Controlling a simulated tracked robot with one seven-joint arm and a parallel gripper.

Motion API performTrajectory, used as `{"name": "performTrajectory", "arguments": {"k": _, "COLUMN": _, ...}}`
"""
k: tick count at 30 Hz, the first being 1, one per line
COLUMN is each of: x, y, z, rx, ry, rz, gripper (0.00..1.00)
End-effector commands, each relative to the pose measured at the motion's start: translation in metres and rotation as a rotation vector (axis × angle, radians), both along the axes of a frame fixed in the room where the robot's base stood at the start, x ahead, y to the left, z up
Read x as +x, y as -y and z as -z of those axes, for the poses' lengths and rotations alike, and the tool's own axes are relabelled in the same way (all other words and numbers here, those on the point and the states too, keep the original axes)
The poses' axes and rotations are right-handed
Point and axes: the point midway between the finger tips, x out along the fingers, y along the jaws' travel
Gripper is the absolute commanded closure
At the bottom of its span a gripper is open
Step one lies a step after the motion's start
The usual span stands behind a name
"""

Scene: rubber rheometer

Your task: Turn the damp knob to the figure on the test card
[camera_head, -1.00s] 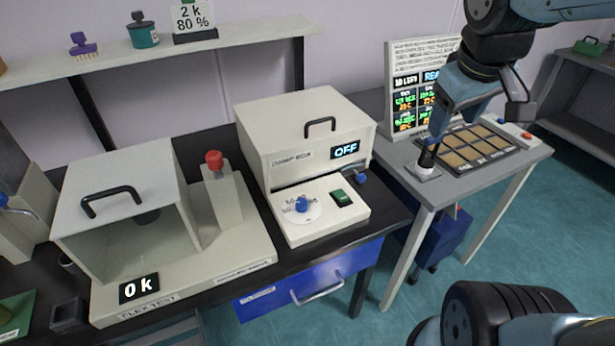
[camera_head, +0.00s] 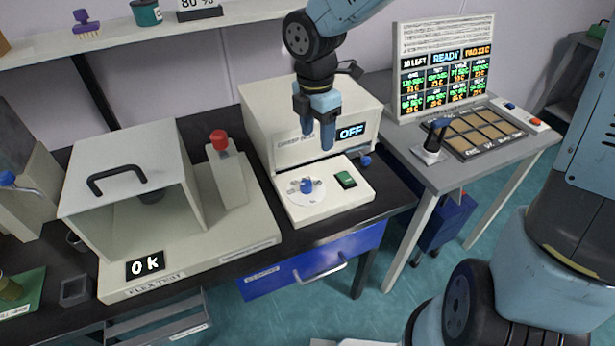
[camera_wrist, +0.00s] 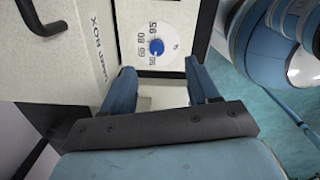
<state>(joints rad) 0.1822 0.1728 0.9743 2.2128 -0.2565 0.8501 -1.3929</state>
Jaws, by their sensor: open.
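The damp box (camera_head: 262,120) is a cream cabinet on the black bench with a display (camera_head: 352,132) reading OFF. Its blue damp knob (camera_head: 307,186) sits on a white dial on the lower front ledge. The knob also shows in the wrist view (camera_wrist: 157,46), with figures such as 80 and 95 around it. My gripper (camera_head: 318,143) is open and empty, pointing down in front of the cabinet, above and apart from the knob. The test card (camera_head: 198,6) on the shelf is cut off at the top; part of 80 % shows.
A green switch (camera_head: 346,180) is right of the knob, and a blue knob (camera_head: 366,160) is at the cabinet's right side. The flex test box (camera_head: 130,190) with a red-topped post (camera_head: 219,140) stands left. A grey table (camera_head: 470,165) with a status board (camera_head: 443,70) is right.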

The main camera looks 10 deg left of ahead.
Motion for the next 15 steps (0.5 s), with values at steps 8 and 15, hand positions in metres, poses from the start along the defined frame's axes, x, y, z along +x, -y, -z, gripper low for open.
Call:
{"name": "performTrajectory", "arguments": {"k": 8, "x": -0.005, "y": -0.023, "z": 0.008, "rx": 0.034, "ry": -0.036, "rz": -0.163, "gripper": 0.40}}
{"name": "performTrajectory", "arguments": {"k": 15, "x": -0.006, "y": -0.023, "z": 0.033, "rx": 0.034, "ry": -0.040, "rz": -0.166, "gripper": 0.40}}
